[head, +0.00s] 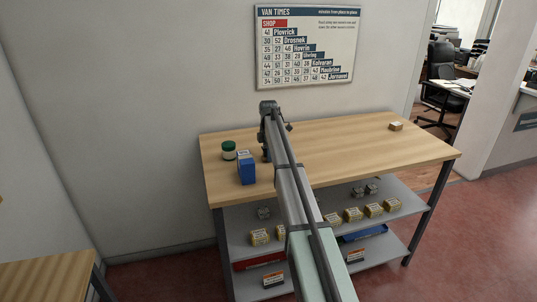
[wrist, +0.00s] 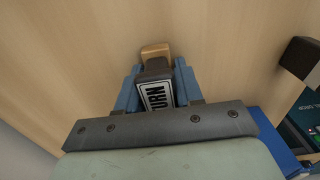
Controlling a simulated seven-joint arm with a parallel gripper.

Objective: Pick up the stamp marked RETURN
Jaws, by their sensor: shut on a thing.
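The stamp (wrist: 157,96) shows in the wrist view with a white label whose visible letters read "TURN"; the start of the word is hidden. It has a dark body and a tan end. My gripper (wrist: 158,69) has its blue jaws shut on the stamp, one on each side. Wood surface lies behind it; I cannot tell how far the stamp is from it.
A small tan box (head: 396,126) sits far right. The middle right is clear. Shelves below hold several small boxes (head: 373,209).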

